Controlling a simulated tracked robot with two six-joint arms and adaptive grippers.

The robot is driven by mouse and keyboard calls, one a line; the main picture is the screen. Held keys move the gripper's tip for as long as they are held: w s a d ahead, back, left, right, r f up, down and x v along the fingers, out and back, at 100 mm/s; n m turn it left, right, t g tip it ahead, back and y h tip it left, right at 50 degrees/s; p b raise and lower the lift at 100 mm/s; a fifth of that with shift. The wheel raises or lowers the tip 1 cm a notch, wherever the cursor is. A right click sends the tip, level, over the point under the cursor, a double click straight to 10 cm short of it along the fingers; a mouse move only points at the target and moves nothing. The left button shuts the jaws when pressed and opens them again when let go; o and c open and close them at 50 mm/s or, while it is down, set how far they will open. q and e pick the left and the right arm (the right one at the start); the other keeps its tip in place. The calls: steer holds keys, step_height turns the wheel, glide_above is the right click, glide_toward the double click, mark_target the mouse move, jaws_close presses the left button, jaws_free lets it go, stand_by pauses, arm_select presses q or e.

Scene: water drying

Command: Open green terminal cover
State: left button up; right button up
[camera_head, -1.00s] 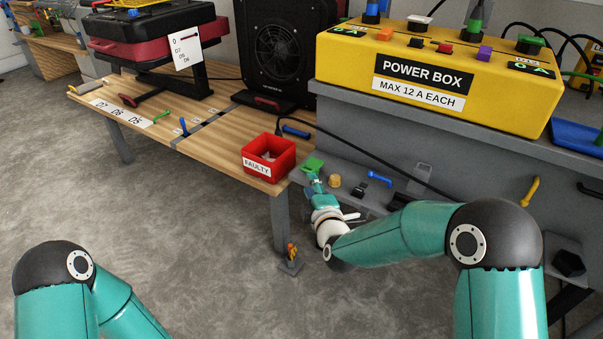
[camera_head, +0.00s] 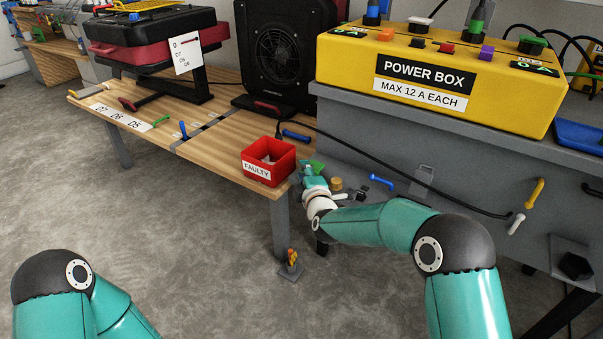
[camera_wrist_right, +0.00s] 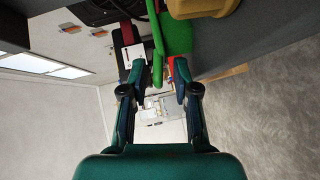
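The green terminal cover (camera_head: 318,166) shows at the front of the grey bench, just right of the red bin; my right gripper partly hides it. In the right wrist view the green cover (camera_wrist_right: 177,30) has a long green bar-like part (camera_wrist_right: 155,40) reaching down between my fingertips. My right gripper (camera_head: 311,174) is close beside the cover. In the wrist view its fingers (camera_wrist_right: 160,66) are apart, with the green bar between them, nearer the left finger. I cannot tell whether a finger touches it. My left gripper is out of the head view; only its arm shows.
A red FAULTY bin (camera_head: 257,172) stands on the wooden table's corner, close left of my right gripper. A tan knob (camera_head: 336,184) and a blue handle (camera_head: 381,179) lie right of it. The yellow power box (camera_head: 440,85) stands above. A black cable crosses the bench front.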

jaws_close()
steer(key=shift+a, duration=0.2)
steer(key=shift+d+r, duration=0.15)
steer(key=shift+r+p, duration=0.1)
steer(key=shift+p, duration=0.4)
